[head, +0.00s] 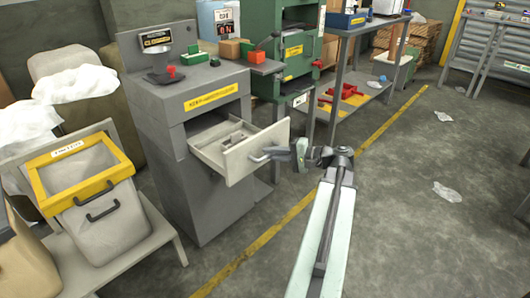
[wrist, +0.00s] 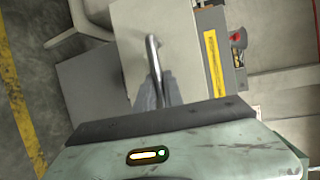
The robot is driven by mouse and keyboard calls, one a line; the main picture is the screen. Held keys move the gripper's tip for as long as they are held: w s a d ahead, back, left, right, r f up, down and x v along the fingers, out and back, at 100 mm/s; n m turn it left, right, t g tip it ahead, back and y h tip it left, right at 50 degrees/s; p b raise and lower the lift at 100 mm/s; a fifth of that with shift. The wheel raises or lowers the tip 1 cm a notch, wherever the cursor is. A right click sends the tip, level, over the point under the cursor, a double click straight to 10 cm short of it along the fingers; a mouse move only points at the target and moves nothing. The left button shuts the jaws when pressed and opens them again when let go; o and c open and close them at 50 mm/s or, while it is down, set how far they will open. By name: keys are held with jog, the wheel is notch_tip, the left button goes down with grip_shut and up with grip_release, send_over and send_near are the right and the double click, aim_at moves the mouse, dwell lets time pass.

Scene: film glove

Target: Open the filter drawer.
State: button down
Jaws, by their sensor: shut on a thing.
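The filter drawer (head: 240,152) is pulled out of the grey cabinet (head: 212,200), with its inside and a divided insert visible from above. Its pale front carries a metal bar handle (head: 270,154). My gripper (head: 291,153) is at the handle's right end, shut on it. In the wrist view, the handle (wrist: 153,55) runs down between the fingers of my gripper (wrist: 157,95), with the drawer front (wrist: 122,22) behind it. The fingertips are partly hidden by the gripper body in the wrist view.
A yellow-rimmed bin (head: 85,168) stands on a low bench at the left. A yellow floor line (head: 262,240) passes the cabinet. Open floor with scraps lies right.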

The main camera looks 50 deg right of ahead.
jog(key=shift+a, duration=0.15)
jog(key=c, duration=1.5)
grip_release()
jog(key=shift+w+a, duration=0.1)
jog(key=shift+a, duration=0.05)
jog(key=shift+o, duration=0.2)
jog(key=p+v, duration=0.1)
jog(key=v, duration=0.7)
jog(key=shift+w, duration=0.1)
